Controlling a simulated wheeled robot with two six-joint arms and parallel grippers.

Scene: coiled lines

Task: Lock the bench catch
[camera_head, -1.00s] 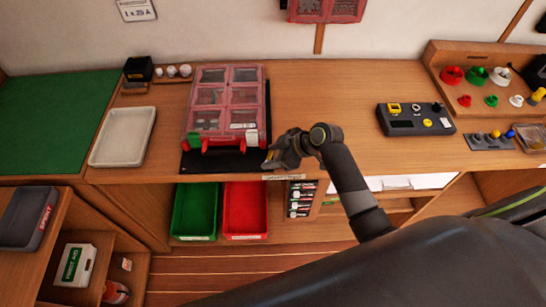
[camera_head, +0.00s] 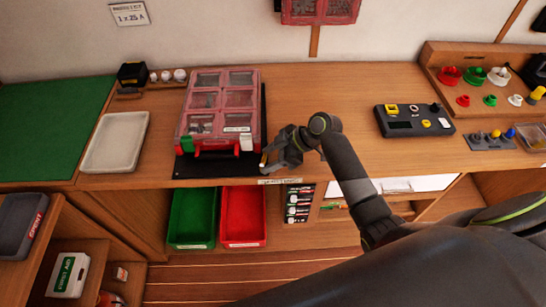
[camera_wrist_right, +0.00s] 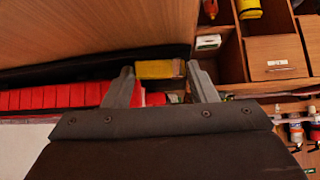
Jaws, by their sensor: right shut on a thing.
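The bench catch shows as a small yellow grip at the front edge of the bench, just above a pale label (camera_head: 280,181) whose text is too small to read surely. In the right wrist view the yellow grip (camera_wrist_right: 158,69) lies between my two grey fingers. My right gripper (camera_head: 268,162) is shut on it, beside the right front corner of the black mat (camera_head: 212,171). The fingers (camera_wrist_right: 163,80) hide part of the catch, so I cannot tell its lock position. My left gripper is not in view.
A red case (camera_head: 217,150) with a clear lid stands on the mat, close left of my gripper. A white tray (camera_head: 97,168) is farther left. Green (camera_head: 192,243) and red (camera_head: 243,243) bins sit below the bench. A black control box (camera_head: 416,120) is at right; bench between is clear.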

